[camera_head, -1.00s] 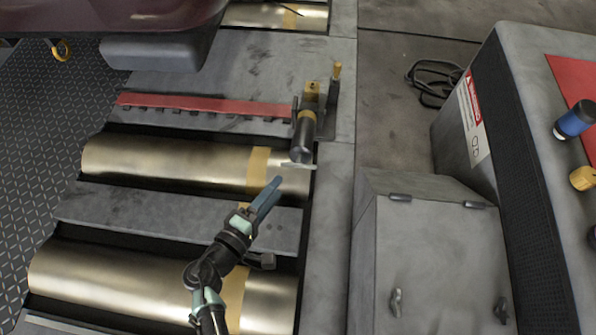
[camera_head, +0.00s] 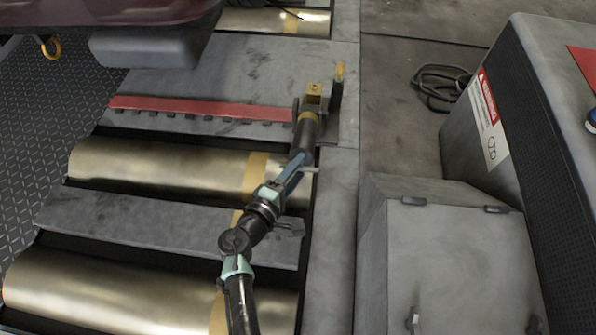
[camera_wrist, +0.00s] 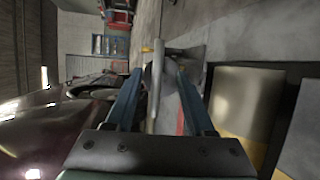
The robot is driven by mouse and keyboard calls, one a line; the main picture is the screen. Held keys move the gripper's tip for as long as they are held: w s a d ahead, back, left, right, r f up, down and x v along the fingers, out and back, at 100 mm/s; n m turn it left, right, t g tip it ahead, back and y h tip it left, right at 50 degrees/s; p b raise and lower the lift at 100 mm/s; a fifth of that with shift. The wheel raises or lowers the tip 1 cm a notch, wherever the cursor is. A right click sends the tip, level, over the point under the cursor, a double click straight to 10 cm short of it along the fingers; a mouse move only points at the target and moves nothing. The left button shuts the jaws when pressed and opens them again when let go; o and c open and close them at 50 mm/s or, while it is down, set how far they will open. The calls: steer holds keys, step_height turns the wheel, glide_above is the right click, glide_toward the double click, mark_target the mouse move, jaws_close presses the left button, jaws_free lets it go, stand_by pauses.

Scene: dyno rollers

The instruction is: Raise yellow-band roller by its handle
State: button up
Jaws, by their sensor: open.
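In the wrist view a pale grey bar (camera_wrist: 156,88) shows between the two fingers (camera_wrist: 158,75), nearer the left one. Contact cannot be told.
Large brass rollers (camera_head: 150,169) with yellow stripes lie in the floor bed below. A red toothed strip (camera_head: 200,107) runs left of the bracket (camera_head: 313,95). A grey cabinet (camera_head: 440,260) stands right. The floor (camera_head: 390,120) between is clear, apart from a coiled cable (camera_head: 438,88).

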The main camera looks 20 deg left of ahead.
steer(key=shift+w+f, duration=0.1)
steer(key=shift+w, duration=0.3)
jaws_close()
stand_by(1.2)
